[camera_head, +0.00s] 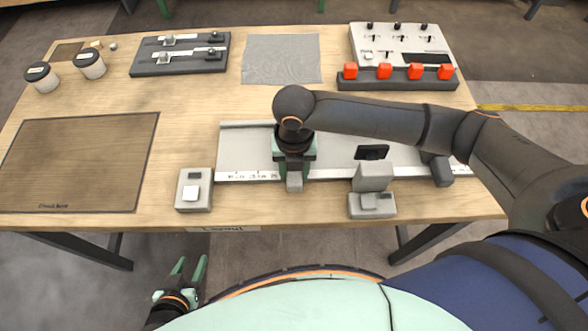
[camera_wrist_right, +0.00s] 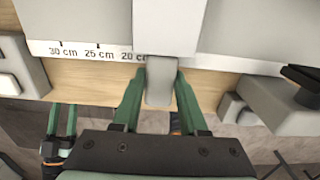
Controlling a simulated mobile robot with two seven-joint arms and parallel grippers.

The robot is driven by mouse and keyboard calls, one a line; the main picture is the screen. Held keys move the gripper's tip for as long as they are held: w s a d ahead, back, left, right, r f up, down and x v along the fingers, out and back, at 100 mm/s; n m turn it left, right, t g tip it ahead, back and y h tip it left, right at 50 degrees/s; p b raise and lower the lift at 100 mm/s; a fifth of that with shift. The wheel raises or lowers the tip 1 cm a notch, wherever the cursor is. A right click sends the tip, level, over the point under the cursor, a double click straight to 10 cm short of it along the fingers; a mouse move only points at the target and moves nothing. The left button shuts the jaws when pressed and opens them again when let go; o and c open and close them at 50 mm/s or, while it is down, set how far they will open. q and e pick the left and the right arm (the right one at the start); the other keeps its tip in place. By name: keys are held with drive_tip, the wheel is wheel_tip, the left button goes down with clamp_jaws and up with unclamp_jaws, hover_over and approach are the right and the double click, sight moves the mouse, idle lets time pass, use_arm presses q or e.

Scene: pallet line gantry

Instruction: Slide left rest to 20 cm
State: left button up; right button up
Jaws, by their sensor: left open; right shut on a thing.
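A pale grey rail (camera_head: 240,145) with a white ruler strip (camera_head: 235,176) runs along the front of the wooden table. In the right wrist view the strip (camera_wrist_right: 110,53) reads 30, 25 and 20 cm from left to right. The left rest's grey tab (camera_wrist_right: 158,85) covers the strip just right of the partly hidden 20 cm label. The tab also shows in the head view (camera_head: 294,184). My right gripper (camera_head: 294,170) is shut on this tab, its green fingers on both sides. My left gripper (camera_head: 187,268) is open and empty, below the table's front edge.
A grey button box (camera_head: 194,190) stands at the rail's left end. A grey block with a dark screen (camera_head: 373,178) stands right of my right gripper.

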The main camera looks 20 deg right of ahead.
clamp_jaws()
idle(0.8)
